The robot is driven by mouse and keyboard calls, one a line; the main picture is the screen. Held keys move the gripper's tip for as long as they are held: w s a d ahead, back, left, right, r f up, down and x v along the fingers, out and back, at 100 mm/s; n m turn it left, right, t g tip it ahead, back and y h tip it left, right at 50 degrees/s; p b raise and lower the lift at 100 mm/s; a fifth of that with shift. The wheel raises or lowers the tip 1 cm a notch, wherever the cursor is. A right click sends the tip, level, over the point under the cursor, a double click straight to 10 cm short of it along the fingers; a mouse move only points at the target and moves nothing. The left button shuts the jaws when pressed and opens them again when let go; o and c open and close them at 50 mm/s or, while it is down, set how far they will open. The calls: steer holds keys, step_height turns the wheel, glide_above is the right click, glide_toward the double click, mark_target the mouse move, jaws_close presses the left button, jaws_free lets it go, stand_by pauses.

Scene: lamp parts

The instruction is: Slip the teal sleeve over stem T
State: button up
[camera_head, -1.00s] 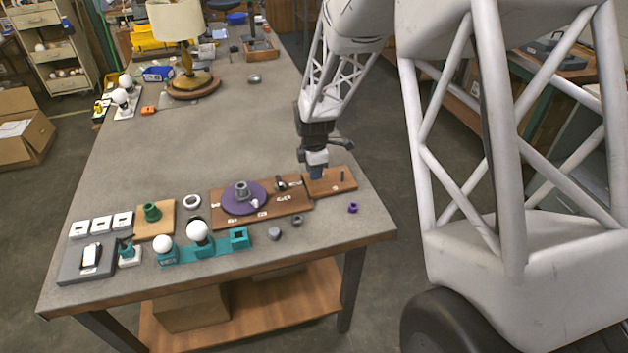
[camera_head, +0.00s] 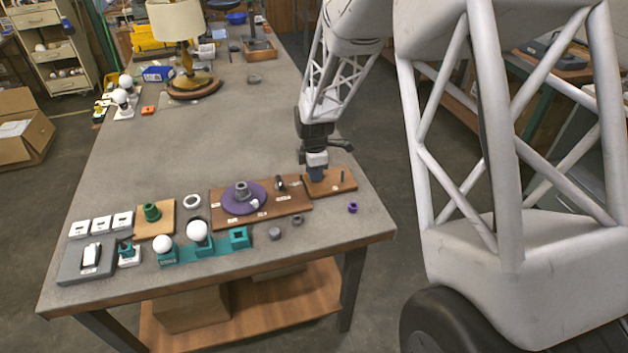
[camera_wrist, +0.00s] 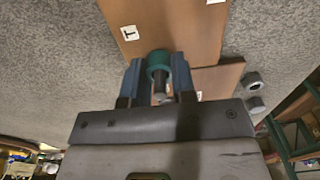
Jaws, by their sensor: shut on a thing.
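My gripper (camera_wrist: 157,66) points down at the small wooden board (camera_head: 345,187) at the right front of the table. Its two blue fingers are shut on the teal sleeve (camera_wrist: 158,57), one on each side. The sleeve is hidden behind the fingers in the head view. In the wrist view the board (camera_wrist: 185,25) carries a white label "T". A short grey pin (camera_wrist: 160,88) shows against the sleeve's near side; I cannot tell whether it is stem T or passes through the sleeve. A dark upright stem (camera_head: 342,175) stands on the board, right of my gripper.
Left of the small board is a larger wooden board (camera_head: 228,221) with a purple disc (camera_head: 236,204). Grey knobs (camera_head: 275,233) and a purple ring (camera_head: 352,208) lie near the front edge. A teal holder with white bulbs (camera_head: 218,247) stands further left. The table's middle is clear.

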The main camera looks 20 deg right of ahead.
steer(key=shift+f, duration=0.5)
stand_by(1.7)
steer(key=o, duration=1)
steer(key=shift+c, duration=0.2)
steer(key=shift+r, duration=0.15)
steer(key=shift+r, duration=3.8)
